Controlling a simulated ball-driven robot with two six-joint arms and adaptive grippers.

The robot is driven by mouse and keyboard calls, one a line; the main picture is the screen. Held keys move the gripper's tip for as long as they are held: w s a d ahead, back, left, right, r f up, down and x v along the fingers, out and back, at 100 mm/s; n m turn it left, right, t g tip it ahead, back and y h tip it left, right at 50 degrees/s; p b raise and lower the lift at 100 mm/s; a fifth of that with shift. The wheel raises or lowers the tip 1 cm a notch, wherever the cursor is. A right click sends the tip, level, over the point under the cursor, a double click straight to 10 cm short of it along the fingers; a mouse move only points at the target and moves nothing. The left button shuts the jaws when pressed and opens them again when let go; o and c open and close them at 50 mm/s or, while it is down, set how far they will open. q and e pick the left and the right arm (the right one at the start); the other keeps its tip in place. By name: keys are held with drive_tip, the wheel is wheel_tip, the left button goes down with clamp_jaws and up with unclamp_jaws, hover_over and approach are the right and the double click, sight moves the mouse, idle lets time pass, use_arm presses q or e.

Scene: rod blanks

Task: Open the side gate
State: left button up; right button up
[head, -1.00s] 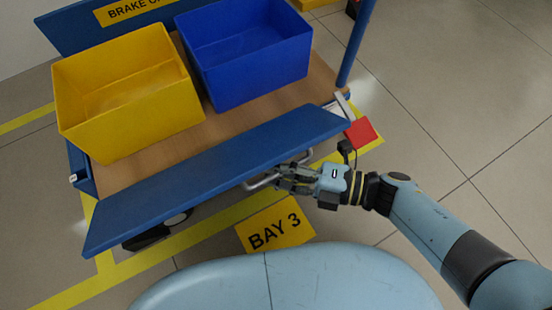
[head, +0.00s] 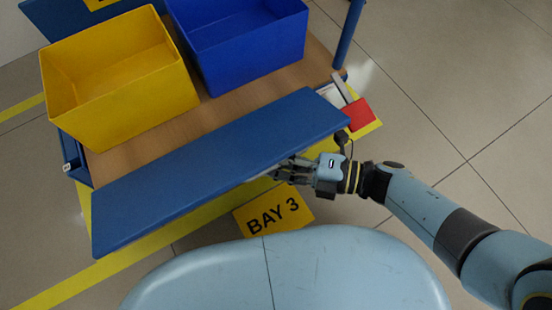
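The side gate (head: 220,170) is a long blue panel along the near side of a cart. It is tilted outward towards me, with its broad face showing. My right gripper (head: 288,171) is at the gate's near edge, right of its middle, with its fingers around the grey bar handle. Most of the handle is hidden under the panel and by the fingers. A grey lever with a red tag (head: 359,114) is at the gate's right end, beside the corner post. My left gripper is not in view.
A yellow bin (head: 120,100) and a blue bin (head: 245,60) stand on the cart's wooden deck (head: 150,150). A blue post (head: 349,35) rises at the right corner. A BAY 3 sign (head: 272,214) lies on the floor below the gate. The floor to the right is open.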

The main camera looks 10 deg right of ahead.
drive_tip(key=o, duration=0.4)
drive_tip(key=shift+s+d+f, duration=0.15)
drive_tip(key=shift+s+f, duration=0.05)
drive_tip(key=shift+s, duration=0.3)
drive_tip(key=shift+o, duration=0.7)
drive_tip(key=shift+w+r, duration=0.1)
drive_tip(key=shift+w, duration=0.1)
drive_tip(key=v, duration=1.2)
